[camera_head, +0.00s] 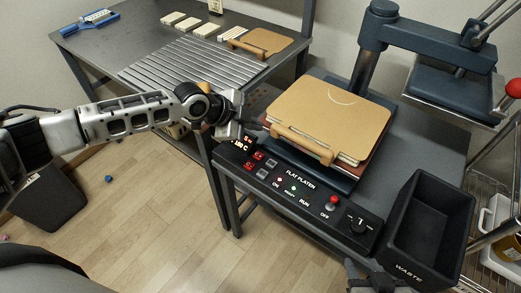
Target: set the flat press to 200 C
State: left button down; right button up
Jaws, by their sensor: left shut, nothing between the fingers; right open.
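The flat press has a black control panel (295,193) along its front, marked FLAT PLATEN. Small buttons (262,174), lit lamps (293,188), a red-tipped RUN/OFF switch (332,203) and a dark knob (357,225) follow to the right. My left gripper (252,130) is shut and empty, close over the display end; contact cannot be told. My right gripper (372,279) is open at the bottom edge, partly cut off.
A tan board with a wooden handle (330,112) lies on the platen. A swung-aside upper press head (455,90) is at the right. A black WASTE bin (425,225) stands right of the panel. Behind is a table with a slatted rack (180,68) and another handled board (265,40).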

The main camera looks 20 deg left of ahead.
pick_arm(q)
jog(key=b, duration=0.6)
send_over(254, 156)
notch_tip(254, 156, down, 7)
jog(key=shift+r, duration=0.15)
jog(key=shift+d+f, duration=0.1)
jog(key=shift+f, duration=0.3)
jog(key=shift+f+b, duration=0.45)
jog(key=shift+b, duration=0.15)
pick_arm(e)
jog(key=shift+w+a+f+m+t+y, duration=0.15)
jog(key=shift+a+f, duration=0.2)
jog(key=shift+f, duration=0.25)
jog(key=shift+w+a+f+m+t+y, duration=0.15)
jog(key=shift+a+f, duration=0.15)
jog(key=shift+f, duration=0.25)
jog(key=shift+s, duration=0.1)
jog(key=shift+s+d+f, duration=0.1)
jog(key=shift+f, duration=0.1)
jog(key=shift+r, duration=0.1)
